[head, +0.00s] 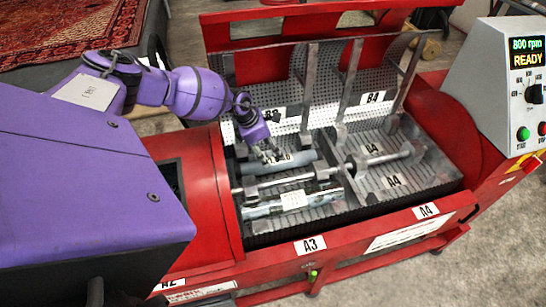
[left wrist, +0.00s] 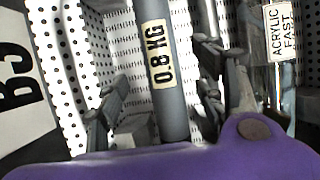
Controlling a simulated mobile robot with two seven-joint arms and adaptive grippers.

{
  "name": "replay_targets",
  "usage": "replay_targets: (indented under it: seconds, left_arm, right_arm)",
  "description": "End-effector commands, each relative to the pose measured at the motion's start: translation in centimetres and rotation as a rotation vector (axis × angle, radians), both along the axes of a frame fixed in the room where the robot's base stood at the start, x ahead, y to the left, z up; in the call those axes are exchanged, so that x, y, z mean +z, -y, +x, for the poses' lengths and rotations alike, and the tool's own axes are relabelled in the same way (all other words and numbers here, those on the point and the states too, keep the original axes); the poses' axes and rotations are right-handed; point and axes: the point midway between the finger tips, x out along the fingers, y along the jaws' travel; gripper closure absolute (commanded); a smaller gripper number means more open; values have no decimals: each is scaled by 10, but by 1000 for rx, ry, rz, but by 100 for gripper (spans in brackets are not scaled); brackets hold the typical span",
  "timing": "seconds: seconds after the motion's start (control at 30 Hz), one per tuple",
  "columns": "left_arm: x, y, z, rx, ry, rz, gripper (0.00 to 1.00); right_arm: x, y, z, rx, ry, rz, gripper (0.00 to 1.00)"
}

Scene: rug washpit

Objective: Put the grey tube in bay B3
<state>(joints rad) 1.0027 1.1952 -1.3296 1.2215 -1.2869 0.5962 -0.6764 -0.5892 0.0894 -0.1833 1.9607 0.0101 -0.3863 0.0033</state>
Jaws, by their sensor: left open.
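The grey tube (head: 257,167) lies in the left half of the perforated basket, below the B3 label (head: 271,115) on the back wall. In the left wrist view the tube (left wrist: 172,105) carries a "0.8 KG" label and runs between the fingers. The B3 label (left wrist: 18,85) is at the left edge there. My left gripper (head: 270,154) is open, at the tube, with one finger on each side. I cannot tell whether the fingers touch it or exactly how the tube rests. My right gripper is not in view.
A clear tube (head: 264,211) labelled "ACRYLIC FAST" in the left wrist view lies nearer the front. A bar with grey clamps (head: 283,184) lies between the tubes. Upright posts (head: 349,78) stand at the back. Red walls (head: 230,205) enclose the basket; a control box (head: 500,75) reads READY.

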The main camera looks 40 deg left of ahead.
Motion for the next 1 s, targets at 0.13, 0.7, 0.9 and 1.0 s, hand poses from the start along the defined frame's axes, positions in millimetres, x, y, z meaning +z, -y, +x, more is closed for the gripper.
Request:
replay_targets:
  seconds: [0.13,0.7,0.9,1.0]
  left_arm:
    - [26,-7,-8,0,1,0,37]
    - [40,-11,-14,-1,-3,0,37]
    - [40,-11,-14,-1,-3,0,37]
    - [40,-11,-14,-1,-3,0,37]
  right_arm:
    - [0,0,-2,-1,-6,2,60]
    - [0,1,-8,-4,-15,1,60]
    - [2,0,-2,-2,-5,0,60]
    - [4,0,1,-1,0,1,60]
